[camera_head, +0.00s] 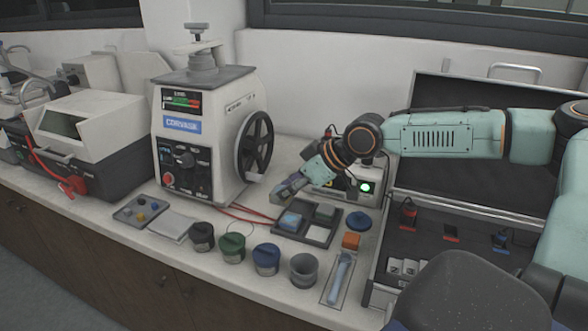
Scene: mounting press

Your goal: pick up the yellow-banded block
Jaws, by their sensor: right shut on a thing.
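My right gripper (287,190) reaches in from the right, over the back left of the grey compartment tray (309,236). It is shut on a small greyish block at its fingertips, mostly hidden by the fingers. I cannot make out a yellow band on it. A light blue block (290,220) sits in the tray's left part, just below the gripper. A grey block (325,212) sits in the back right compartment. No yellow band shows clearly on any block. My left gripper is not in view.
The press (205,135) with its black handwheel (255,146) stands left of the gripper. Several jars, including a green one (232,247), line the front edge. An open case (430,235) stands at the right.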

